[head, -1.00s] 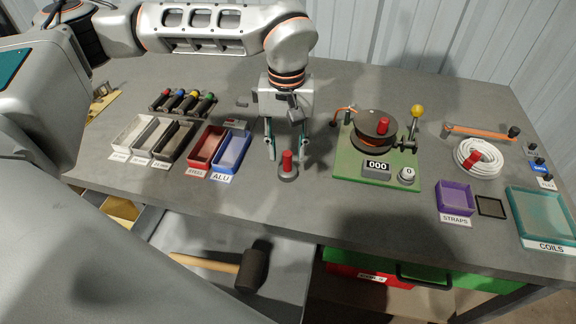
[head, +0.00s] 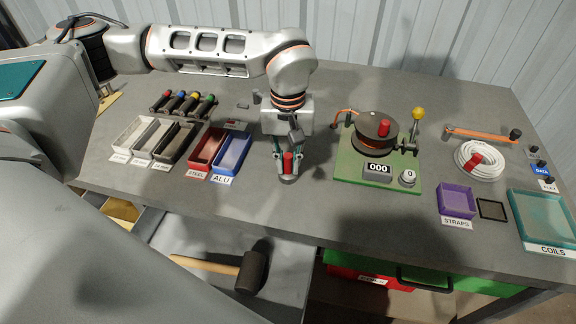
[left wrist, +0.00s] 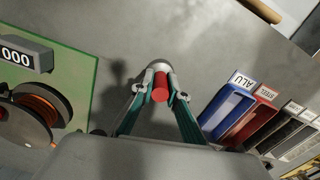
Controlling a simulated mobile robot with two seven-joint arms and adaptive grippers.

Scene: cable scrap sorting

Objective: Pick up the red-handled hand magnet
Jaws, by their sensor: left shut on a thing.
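The hand magnet (head: 288,162) has a red upright handle on a round grey base and stands on the grey bench. It also shows in the left wrist view (left wrist: 160,88), between the fingers. My left gripper (head: 287,168) points down from above, its teal fingers shut on the red handle from both sides. In the left wrist view the fingertips (left wrist: 160,95) flank the handle near its base. The magnet's base seems to rest on the bench. My right gripper is not in view.
Left of the magnet are a blue ALU bin (head: 232,154), a red STEEL bin (head: 207,149) and other bins. To the right is a green winding station (head: 376,183) with a spool and lever. A purple STRAPS bin (head: 457,199) stands farther right. Bare bench lies in front.

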